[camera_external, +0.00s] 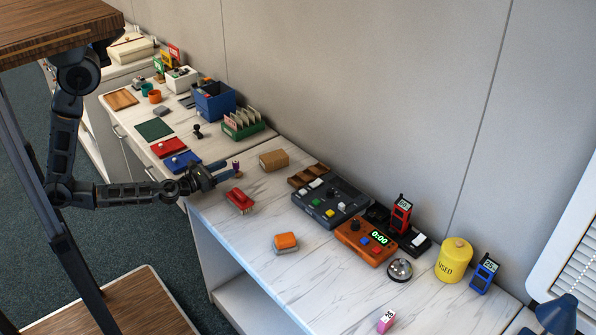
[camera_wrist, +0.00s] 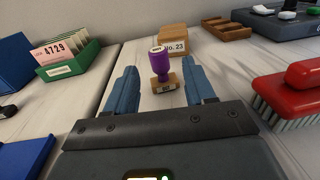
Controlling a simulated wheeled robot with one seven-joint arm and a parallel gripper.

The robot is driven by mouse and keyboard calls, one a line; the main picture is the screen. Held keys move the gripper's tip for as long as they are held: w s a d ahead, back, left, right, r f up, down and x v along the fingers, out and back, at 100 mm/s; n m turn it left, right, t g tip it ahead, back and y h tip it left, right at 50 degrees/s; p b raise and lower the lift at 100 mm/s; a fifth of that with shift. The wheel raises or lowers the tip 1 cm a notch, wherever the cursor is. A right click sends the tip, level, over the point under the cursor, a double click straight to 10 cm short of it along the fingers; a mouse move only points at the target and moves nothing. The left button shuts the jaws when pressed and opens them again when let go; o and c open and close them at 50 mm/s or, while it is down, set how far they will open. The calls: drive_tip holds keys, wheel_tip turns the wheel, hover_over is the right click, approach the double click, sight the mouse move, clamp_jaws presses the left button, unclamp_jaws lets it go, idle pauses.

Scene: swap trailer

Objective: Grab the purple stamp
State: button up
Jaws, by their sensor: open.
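The purple stamp (camera_wrist: 160,67) stands upright on the counter in the wrist view, with a purple handle and a tan block base bearing a small label. It stands between and slightly beyond the two blue fingers of my gripper (camera_wrist: 164,90), which is open and empty. In the external view, my gripper (camera_external: 222,172) is low over the left end of the near counter, and a small purple part of the stamp (camera_external: 237,165) shows at its fingertips. I cannot tell from these views whether a finger touches the stamp.
A red brush (camera_external: 240,200) lies close to the right of my gripper. A cardboard box marked No. 23 (camera_external: 274,160) stands behind the stamp. A green card tray (camera_external: 243,122) is to the left. A dark control panel (camera_external: 331,200) is farther right. The counter's front left is mostly clear.

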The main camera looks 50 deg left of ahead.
sight(236, 164)
drive_tip(key=w+p, duration=0.1)
drive_tip(key=w, duration=0.4)
drive_tip(key=shift+w+d, duration=0.1)
drive_tip(key=shift+d, duration=0.1)
drive_tip(key=shift+c, duration=0.2)
clamp_jaws()
drive_tip(key=shift+r, duration=0.15)
